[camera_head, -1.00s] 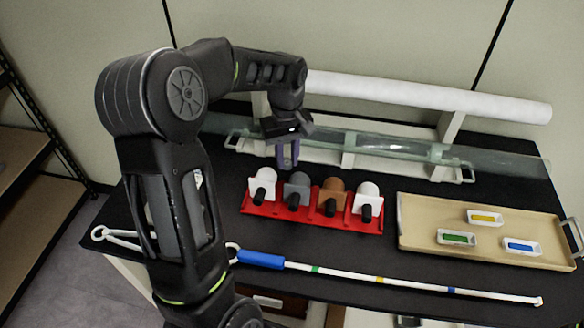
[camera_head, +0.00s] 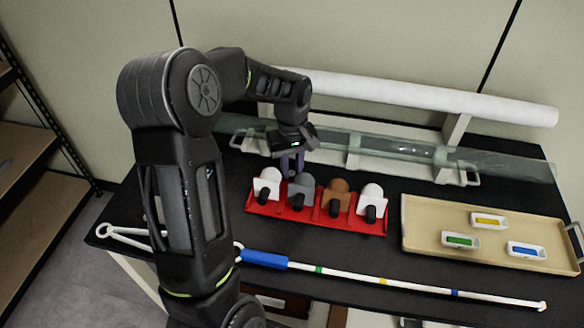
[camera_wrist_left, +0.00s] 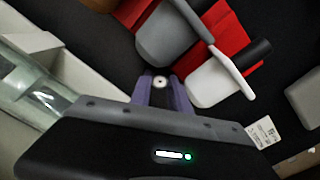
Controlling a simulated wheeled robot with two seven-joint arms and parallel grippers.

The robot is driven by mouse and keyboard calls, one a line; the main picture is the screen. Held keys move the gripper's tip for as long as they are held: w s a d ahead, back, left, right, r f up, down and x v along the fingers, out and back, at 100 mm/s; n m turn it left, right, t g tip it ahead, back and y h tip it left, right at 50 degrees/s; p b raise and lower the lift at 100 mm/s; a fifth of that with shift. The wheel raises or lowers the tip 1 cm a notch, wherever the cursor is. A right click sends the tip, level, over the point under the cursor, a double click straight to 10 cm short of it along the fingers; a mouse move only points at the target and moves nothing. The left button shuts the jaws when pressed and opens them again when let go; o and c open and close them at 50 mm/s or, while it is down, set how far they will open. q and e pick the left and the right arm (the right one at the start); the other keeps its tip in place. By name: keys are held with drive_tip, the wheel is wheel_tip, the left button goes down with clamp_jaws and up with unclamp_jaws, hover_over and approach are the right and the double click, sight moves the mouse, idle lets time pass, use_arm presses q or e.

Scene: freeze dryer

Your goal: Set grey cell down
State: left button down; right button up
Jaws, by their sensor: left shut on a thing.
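The grey cell (camera_head: 302,187) has a dark stub at its front and stands in the second place from the left of the red rack (camera_head: 249,204). In the left wrist view the grey cell (camera_wrist_left: 165,42) is just beyond my fingers. My left gripper (camera_head: 291,168) reaches down behind it. Its purple fingers (camera_wrist_left: 161,88) are shut around a small pale round part at the cell's back. Whether the cell's base touches the rack is hidden. My right gripper is not in view.
White cells stand left (camera_head: 268,181) and right (camera_head: 370,197) of it, with a brown cell (camera_head: 338,192) between. A glass tube (camera_head: 410,152) lies behind. A tan tray (camera_head: 424,251) with small coloured dishes is at right. A white rod (camera_head: 350,278) lies in front.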

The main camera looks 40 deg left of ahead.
sight(292, 174)
use_arm(q)
drive_tip(key=c, duration=1.5)
unclamp_jaws()
drive_tip(key=shift+r, duration=0.1)
wheel_tip(292, 174, up, 12)
drive_tip(key=shift+r, duration=0.1)
drive_tip(key=shift+o, duration=0.2)
